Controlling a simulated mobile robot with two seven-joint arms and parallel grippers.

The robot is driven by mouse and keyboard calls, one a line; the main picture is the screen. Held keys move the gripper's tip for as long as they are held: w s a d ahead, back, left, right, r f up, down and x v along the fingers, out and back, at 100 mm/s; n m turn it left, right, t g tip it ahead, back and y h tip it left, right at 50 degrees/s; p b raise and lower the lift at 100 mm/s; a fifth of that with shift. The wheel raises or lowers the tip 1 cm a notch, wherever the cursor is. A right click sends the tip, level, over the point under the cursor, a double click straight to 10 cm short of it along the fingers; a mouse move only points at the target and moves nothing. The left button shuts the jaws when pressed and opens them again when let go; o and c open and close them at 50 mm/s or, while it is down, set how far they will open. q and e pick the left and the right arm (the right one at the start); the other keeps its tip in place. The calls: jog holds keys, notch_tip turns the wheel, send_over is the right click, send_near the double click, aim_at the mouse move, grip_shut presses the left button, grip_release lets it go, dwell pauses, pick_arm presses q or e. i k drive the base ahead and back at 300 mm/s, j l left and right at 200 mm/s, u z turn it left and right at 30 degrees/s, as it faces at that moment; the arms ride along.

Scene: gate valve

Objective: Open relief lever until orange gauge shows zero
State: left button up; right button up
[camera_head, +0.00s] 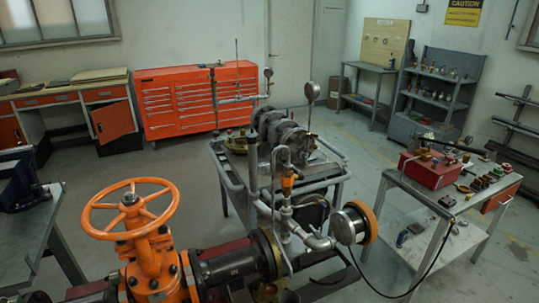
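The gauge with an orange rim (370,221) sits on the end of a grey pipe right of centre. It is turned partly away, and I cannot read its dial or pointer. A small orange fitting (288,184) stands on the thin pipework above the pipe. It may be the relief lever, but it is too small to tell its position. A large orange handwheel (130,210) tops the orange gate valve (150,268) at lower left, joined to a dark flanged pipe (232,262). Neither of my grippers shows.
A metal cart (340,160) with pump parts stands behind the pipework. A side table (440,212) at right carries a red box (432,168) and small parts. A black hose (392,295) hangs between. Open floor (195,165) lies at centre left.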

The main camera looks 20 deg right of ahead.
aim_at(296, 171)
jog(key=l+u, duration=0.2)
jog(key=l, duration=0.65)
jog(key=i+l+u, duration=0.2)
jog(key=l, duration=0.65)
jog(key=k+l+u, duration=0.15)
jog(key=l, duration=0.65)
jog(key=k+l+u, duration=0.2)
jog(key=l, duration=0.6)
jog(key=i+l, duration=0.05)
jog(key=i, duration=0.05)
